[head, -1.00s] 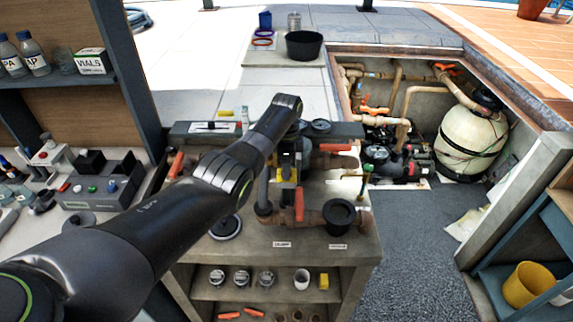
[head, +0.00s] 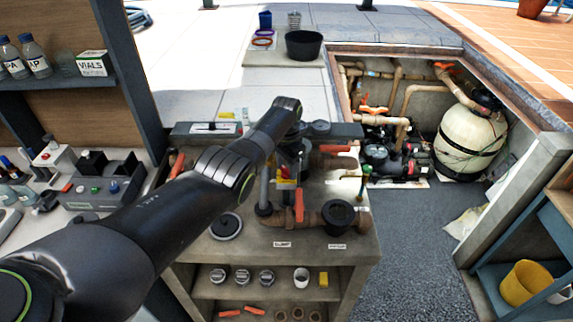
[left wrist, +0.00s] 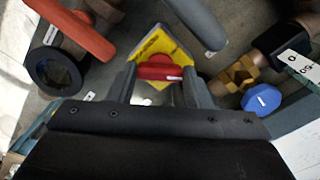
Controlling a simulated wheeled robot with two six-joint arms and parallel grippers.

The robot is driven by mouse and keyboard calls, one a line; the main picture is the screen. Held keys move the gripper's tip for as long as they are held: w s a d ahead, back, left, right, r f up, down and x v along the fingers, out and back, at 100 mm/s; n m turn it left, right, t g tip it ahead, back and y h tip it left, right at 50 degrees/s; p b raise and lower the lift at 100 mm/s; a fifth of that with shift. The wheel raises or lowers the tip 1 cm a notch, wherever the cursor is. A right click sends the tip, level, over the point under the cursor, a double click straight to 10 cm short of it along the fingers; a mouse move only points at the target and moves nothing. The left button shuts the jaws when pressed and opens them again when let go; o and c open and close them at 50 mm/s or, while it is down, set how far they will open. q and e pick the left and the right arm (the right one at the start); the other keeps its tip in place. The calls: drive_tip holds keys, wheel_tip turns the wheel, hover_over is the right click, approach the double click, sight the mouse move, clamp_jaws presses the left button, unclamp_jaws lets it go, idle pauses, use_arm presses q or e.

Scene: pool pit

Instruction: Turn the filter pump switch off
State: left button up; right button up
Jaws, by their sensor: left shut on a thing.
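The filter pump switch appears as a red knob (left wrist: 158,72) on a yellow plate (left wrist: 160,44) in the left wrist view. In the head view, a small patch of its red and yellow (head: 285,184) shows below my wrist, partly hidden by my arm. My left gripper (left wrist: 160,82) has a finger on each side of the red knob and is shut on it. In the head view the gripper (head: 284,182) is mostly hidden under the wrist. The knob looks roughly crosswise between the fingers; its exact setting is hard to read. My right gripper is out of view.
Pipes with orange-red valve handles (head: 299,207) stand close around the gripper on the bench. A blue knob (left wrist: 262,99) and a gauge sit at the right in the wrist view. A pit with a tank (head: 470,142) lies to the right.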

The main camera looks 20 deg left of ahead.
sight(287, 169)
use_arm(q)
drive_tip(key=n, duration=0.5)
drive_tip(key=shift+r+n+p, duration=0.15)
drive_tip(key=shift+n+p, duration=0.15)
drive_tip(key=shift+n, duration=2.2)
drive_tip(key=shift+w, duration=0.1)
drive_tip(key=o, duration=1)
drive_tip(key=shift+r, duration=0.5)
drive_tip(key=shift+r+b, duration=1.7)
drive_tip(key=shift+r, duration=6.45)
